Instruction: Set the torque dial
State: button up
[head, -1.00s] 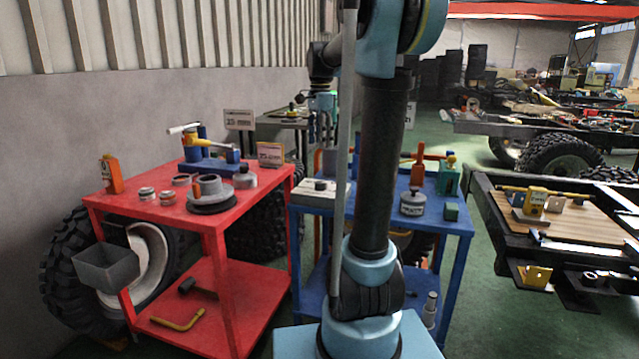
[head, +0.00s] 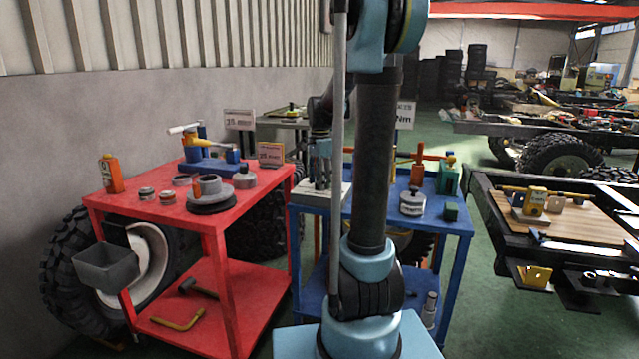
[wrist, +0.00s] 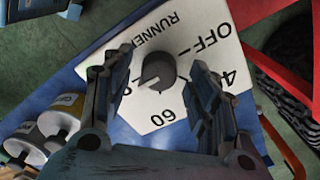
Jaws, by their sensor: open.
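The torque dial is a white plate (wrist: 205,45) with a dark grey round knob (wrist: 158,70). The plate bears OFF, RUNNER, 60 and other partly hidden marks. In the head view the white plate (head: 306,197) sits on the near left part of the blue cart. My gripper (wrist: 161,64) is open, one finger on each side of the knob in the wrist view. Gaps show between fingers and knob; contact cannot be told. In the head view my gripper (head: 321,180) points down over the plate and hides the knob.
The blue cart (head: 455,222) also carries a grey-white canister (head: 412,203), a green block (head: 451,212) and an orange tool. A red cart (head: 150,210) with rings and a vise stands to the left. Canisters (wrist: 62,115) lie left of the plate in the wrist view.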

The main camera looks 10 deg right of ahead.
jog(key=shift+f, duration=0.3)
jog(key=c, duration=1.1)
